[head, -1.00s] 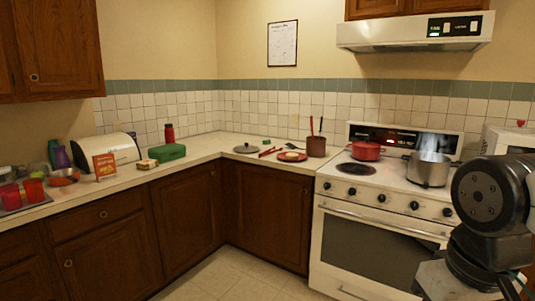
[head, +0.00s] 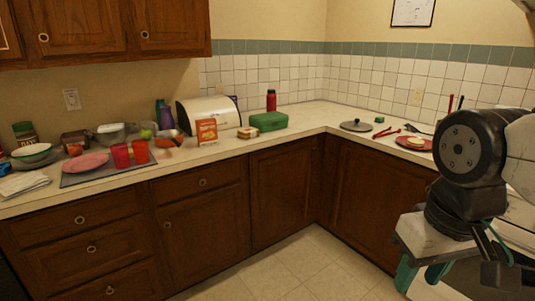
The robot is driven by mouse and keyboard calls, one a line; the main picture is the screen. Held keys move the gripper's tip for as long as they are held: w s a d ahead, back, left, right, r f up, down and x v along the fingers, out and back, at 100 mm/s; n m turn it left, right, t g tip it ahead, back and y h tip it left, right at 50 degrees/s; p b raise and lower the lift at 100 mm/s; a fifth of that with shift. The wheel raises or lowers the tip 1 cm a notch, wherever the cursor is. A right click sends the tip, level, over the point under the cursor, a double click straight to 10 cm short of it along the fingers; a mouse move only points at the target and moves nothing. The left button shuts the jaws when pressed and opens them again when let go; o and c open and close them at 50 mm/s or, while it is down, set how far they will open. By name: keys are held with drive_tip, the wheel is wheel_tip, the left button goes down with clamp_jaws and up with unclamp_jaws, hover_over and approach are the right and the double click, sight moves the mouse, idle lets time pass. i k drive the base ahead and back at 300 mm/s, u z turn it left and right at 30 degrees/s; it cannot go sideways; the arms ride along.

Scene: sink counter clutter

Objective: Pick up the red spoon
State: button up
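Two small red utensils lie on the counter at the back right in the head view. One is a longer red piece (head: 385,132) beside a grey pot lid; the other is a short red piece (head: 411,127) near a red plate. They are too small to tell which is the spoon. Two upright red handles (head: 451,103) also show behind my arm, their lower ends hidden. My gripper (head: 421,279), with teal fingers, hangs at the lower right, in front of the cabinets and well apart from the utensils. Its fingers look spread, with nothing seen between them.
The grey pot lid (head: 356,125), red plate (head: 414,143) and green box (head: 268,121) stand on the counter (head: 300,119). To the left are a carton (head: 206,132), red cups (head: 130,153) and a pink plate (head: 86,162). The floor (head: 300,260) ahead is clear. My arm covers the stove area.

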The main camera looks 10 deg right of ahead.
sight(448, 120)
drive_tip(key=u, duration=0.1)
drive_tip(key=i, duration=1.7)
drive_tip(key=z, duration=0.35)
drive_tip(key=i, duration=0.8)
drive_tip(key=z, duration=1.55)
drive_tip(key=i, duration=0.9)
drive_tip(key=z, duration=0.8)
